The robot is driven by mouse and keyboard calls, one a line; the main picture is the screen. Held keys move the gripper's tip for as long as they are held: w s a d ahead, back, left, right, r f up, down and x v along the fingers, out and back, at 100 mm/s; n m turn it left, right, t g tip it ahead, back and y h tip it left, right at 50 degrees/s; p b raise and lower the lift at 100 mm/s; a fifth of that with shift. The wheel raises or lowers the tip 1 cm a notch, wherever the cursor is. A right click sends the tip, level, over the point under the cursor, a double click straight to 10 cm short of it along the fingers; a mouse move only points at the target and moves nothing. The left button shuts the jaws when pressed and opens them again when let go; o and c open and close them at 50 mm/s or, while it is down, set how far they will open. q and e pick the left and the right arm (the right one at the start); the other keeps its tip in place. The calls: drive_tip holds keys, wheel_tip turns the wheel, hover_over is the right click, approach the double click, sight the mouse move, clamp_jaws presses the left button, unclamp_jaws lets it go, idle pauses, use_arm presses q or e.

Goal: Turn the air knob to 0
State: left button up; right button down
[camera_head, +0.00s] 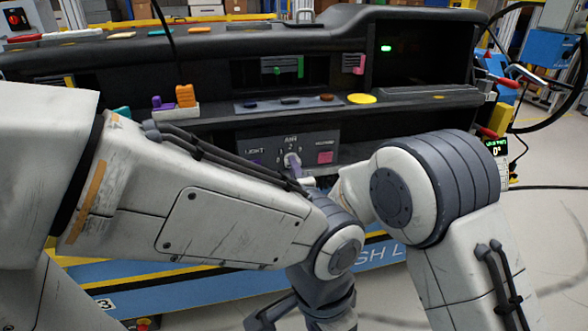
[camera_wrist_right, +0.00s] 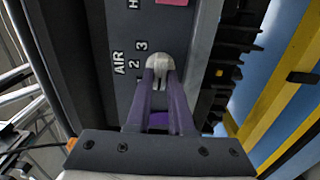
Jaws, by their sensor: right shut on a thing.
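The air knob (camera_head: 291,158) is a small white knob on the grey control panel, below the label AIR and the digits around it. In the right wrist view the air knob (camera_wrist_right: 160,66) sits between the tips of my right gripper (camera_wrist_right: 159,78), beside the digits 2 and 3. My right gripper (camera_head: 295,169) is shut on it; the fingers hide part of the knob, and I cannot tell which digit it points to. My left arm crosses the foreground, and its gripper (camera_head: 300,312) hangs low at the bottom edge, partly cut off.
A pink button (camera_head: 324,158) is right of the knob, and a purple knob (camera_head: 255,163) is left of it by LIGHT. A yellow disc (camera_head: 362,98) and an orange block (camera_head: 185,95) sit on the ledge above. My two arms nearly meet in front of the panel.

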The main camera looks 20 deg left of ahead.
idle(0.3)
drive_tip(key=c, duration=0.8)
unclamp_jaws()
drive_tip(key=b+v, duration=0.1)
drive_tip(key=v, duration=0.9)
drive_tip(key=shift+s+d+b, duration=0.2)
drive_tip(key=shift+b, duration=0.15)
